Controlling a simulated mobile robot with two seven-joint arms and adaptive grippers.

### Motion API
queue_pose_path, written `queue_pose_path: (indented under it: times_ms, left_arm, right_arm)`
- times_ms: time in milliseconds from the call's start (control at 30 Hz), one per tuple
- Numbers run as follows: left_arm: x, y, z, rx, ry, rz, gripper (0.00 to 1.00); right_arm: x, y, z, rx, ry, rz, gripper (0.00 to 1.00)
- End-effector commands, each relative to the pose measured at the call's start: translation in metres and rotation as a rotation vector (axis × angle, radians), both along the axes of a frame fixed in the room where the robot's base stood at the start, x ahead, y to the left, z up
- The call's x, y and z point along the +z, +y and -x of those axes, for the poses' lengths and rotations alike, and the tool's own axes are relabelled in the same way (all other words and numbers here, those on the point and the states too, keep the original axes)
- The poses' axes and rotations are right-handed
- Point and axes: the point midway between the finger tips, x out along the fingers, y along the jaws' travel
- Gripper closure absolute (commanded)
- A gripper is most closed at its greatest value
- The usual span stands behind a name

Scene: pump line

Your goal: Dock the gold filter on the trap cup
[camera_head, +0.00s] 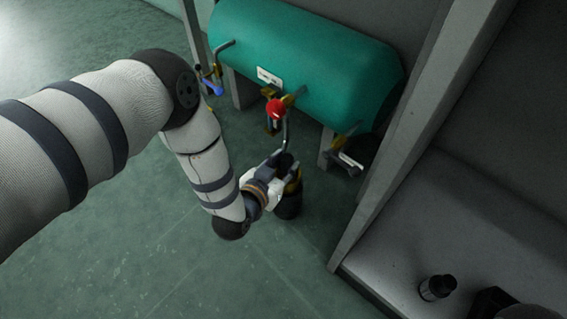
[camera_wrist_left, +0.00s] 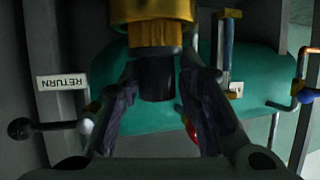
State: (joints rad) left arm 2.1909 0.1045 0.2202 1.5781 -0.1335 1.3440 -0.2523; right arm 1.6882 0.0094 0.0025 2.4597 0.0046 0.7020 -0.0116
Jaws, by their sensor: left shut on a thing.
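My left gripper (camera_head: 280,178) is low in front of the teal tank, below a bent pipe. It is shut on the gold filter (camera_head: 294,184). In the left wrist view, the gold filter (camera_wrist_left: 152,12) shows a broad gold body at the top edge, a narrower orange neck and a black end. The black end is between the fingers of the left gripper (camera_wrist_left: 160,95). A dark cylindrical shape (camera_head: 289,206) shows just under the gold part in the head view. I cannot tell whether it is the trap cup or whether they touch.
The teal tank (camera_head: 305,55) carries a red knob (camera_head: 276,107), a blue-handled valve (camera_head: 212,86) and a grey-handled valve (camera_head: 348,161). A RETURN label (camera_wrist_left: 62,83) appears upside down. A grey post and shelf stand right, with a black cylinder (camera_head: 437,287). The floor at left is clear.

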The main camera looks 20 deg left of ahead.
Motion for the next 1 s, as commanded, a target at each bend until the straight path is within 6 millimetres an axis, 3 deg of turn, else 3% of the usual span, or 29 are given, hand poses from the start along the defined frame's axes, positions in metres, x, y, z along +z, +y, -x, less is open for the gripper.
queue_pose_path:
  times_ms: [600, 633, 667, 1000]
  left_arm:
    - [-0.013, 0.0, 0.0, 0.0, 0.0, 0.0, 0.99]
    - [-0.013, 0.0, 0.0, 0.0, 0.0, 0.0, 0.67]
    - [-0.012, 0.0, 0.0, 0.0, 0.0, 0.0, 0.6]
    - [-0.01, 0.0, 0.004, 0.0, 0.001, 0.0, 0.6]
  right_arm:
    - [-0.006, 0.0, 0.0, 0.0, 0.006, 0.0, 0.57]
    - [-0.006, 0.0, 0.0, 0.0, 0.006, 0.0, 0.57]
    - [-0.006, 0.0, 0.0, 0.0, 0.006, 0.0, 0.57]
    - [-0.003, 0.0, 0.0, 0.0, 0.003, 0.0, 0.57]
